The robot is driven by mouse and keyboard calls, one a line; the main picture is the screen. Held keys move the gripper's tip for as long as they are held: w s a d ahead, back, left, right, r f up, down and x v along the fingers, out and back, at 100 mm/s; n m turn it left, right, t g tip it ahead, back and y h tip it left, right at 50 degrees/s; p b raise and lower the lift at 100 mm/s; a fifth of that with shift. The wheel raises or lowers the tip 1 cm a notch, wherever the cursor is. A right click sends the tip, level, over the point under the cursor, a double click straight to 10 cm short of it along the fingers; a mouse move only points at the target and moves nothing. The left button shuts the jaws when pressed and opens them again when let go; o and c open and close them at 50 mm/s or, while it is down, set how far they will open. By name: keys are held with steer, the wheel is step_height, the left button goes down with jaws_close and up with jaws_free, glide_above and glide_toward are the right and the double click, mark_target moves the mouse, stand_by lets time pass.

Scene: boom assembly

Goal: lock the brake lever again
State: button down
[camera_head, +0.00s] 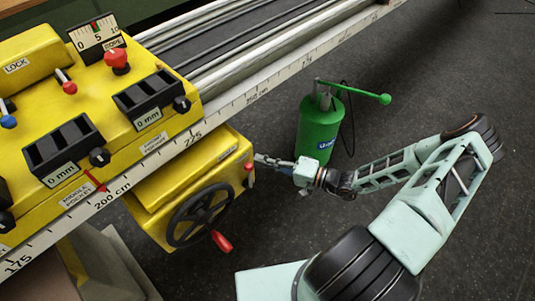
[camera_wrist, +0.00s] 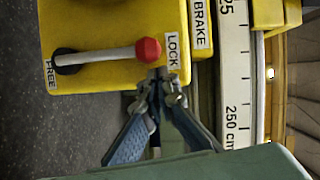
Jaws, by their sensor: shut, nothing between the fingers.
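The brake lever (camera_wrist: 105,54) is a pale rod with a red knob (camera_wrist: 148,50) on the yellow brake housing (camera_wrist: 105,18). In the wrist view it lies nearly level from a dark pivot near the FREE label, with its knob beside the LOCK label (camera_wrist: 172,50). In the head view the red knob (camera_head: 249,168) shows small at the housing's right edge. My gripper (camera_wrist: 158,78) is shut and empty, its fingertips just below the knob and LOCK label. Whether they touch the housing or knob I cannot tell. My gripper also shows in the head view (camera_head: 261,159), at the housing's right side.
A black handwheel (camera_head: 200,215) with a red handle sits on the housing's front. A green canister with a lever (camera_head: 318,130) stands on the floor behind my arm. The scaled rail (camera_head: 235,103) runs above the housing. Dark floor at the lower right is open.

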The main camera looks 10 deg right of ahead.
steer(key=shift+s+a+r, duration=0.1)
steer(key=shift+s+a, duration=0.15)
steer(key=shift+a, duration=0.1)
steer(key=shift+a, duration=0.1)
stand_by(0.3)
steer(key=shift+w+d+r, duration=0.15)
steer(key=shift+w+d, duration=0.1)
steer(key=shift+d, duration=0.05)
steer(key=s+d+r, duration=0.2)
steer(key=s+d, duration=0.1)
steer(key=d, duration=0.7)
steer(key=shift+s+d+r, duration=0.15)
steer(key=shift+d+r, duration=0.15)
steer(key=shift+r, duration=0.05)
